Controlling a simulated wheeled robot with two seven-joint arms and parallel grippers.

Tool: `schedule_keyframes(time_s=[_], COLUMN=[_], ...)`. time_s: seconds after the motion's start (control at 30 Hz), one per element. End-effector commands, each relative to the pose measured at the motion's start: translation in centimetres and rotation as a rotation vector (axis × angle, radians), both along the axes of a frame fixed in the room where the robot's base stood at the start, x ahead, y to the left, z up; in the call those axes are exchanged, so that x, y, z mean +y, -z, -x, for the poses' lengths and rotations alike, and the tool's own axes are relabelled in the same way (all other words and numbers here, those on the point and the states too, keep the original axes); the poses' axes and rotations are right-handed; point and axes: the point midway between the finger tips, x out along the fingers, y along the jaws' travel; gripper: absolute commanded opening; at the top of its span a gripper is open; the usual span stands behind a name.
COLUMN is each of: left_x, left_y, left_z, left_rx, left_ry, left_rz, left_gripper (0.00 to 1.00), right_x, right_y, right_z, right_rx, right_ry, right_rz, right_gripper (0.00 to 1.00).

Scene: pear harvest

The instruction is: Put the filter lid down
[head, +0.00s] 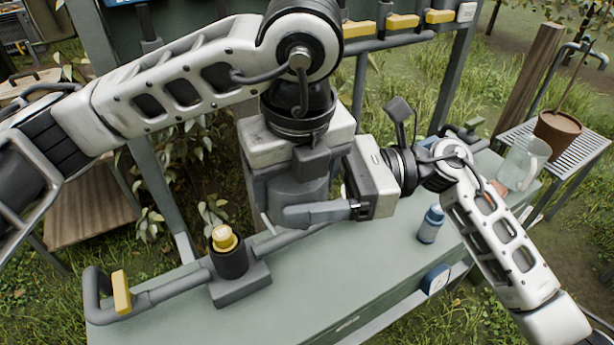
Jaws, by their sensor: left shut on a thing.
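My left gripper (318,162) points down over the bench (330,290) at the centre of the head view. It is shut on a grey part, which I take to be the filter lid; the hold is mostly hidden by the gripper body. A grey cylindrical body (290,196) shows right under it; I cannot tell whether this is the lid or the filter housing. My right gripper (320,213) reaches in from the right, its grey finger lying in front of the cylinder. Whether it grips anything is unclear.
A dark holder (229,262) with a yellow-capped item (224,238) and pipes stands at the bench's left. A blue bottle (431,225) stands to the right. A glass jar (523,163) and a plant pot (558,132) are farther right. The front middle of the bench is clear.

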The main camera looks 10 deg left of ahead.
Motion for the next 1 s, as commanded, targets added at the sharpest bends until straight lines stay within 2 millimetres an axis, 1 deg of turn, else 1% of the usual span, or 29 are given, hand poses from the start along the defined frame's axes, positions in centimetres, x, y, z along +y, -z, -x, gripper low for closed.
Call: schedule_keyframes(time_s=[0.03, 0.07, 0.1, 0.17, 0.2, 0.27, 0.3, 0.57, 0.67, 0.77, 1.0], left_x=[0.0, 0.0, 0.0, 0.0, 0.0, 0.0, -0.1, -0.1, -0.1, -0.3, -0.7], left_y=[0.0, 0.0, 0.0, 0.0, 0.0, 0.0, 0.0, -0.1, -0.6, -2.1, -7.2], left_z=[0.0, 0.0, 0.0, 0.0, 0.1, 0.1, 0.1, 0.0, 0.0, 0.1, 0.8], left_rx=[0.0, 0.0, 0.0, 0.001, 0.001, 0.002, 0.002, 0.0, -0.003, -0.008, -0.009], left_ry=[0.0, 0.0, 0.001, 0.002, 0.002, 0.003, 0.003, 0.001, 0.001, 0.001, 0.002], left_rz=[0.0, 0.0, 0.0, 0.0, 0.0, 0.001, 0.001, 0.002, 0.003, 0.003, 0.003], left_gripper=[0.49, 0.49, 0.49, 0.49, 0.74, 0.91, 0.97, 0.97, 0.97, 0.97, 0.97], right_x=[0.0, 0.0, 0.0, 0.0, 0.0, 0.0, -0.1, 0.0, 0.0, 0.0, 0.0], right_y=[0.0, 0.0, 0.0, 0.0, 0.0, 0.0, 0.0, 0.0, -0.1, 0.0, 0.0], right_z=[0.0, 0.0, 0.0, -0.1, -0.1, -0.1, -0.1, 0.0, 0.1, 0.1, 0.0], right_rx=[0.0, 0.0, 0.0, 0.0, 0.0, 0.0, 0.0, -0.001, -0.001, -0.001, 0.0], right_ry=[0.0, 0.0, 0.001, 0.002, 0.003, 0.004, 0.003, -0.001, -0.002, -0.003, -0.002], right_rz=[0.0, 0.0, 0.0, 0.0, 0.0, 0.0, 0.0, -0.001, 0.0, 0.0, 0.0], right_gripper=[0.67, 0.58, 0.47, 0.46, 0.46, 0.46, 0.46, 0.46, 0.46, 0.46, 0.46])
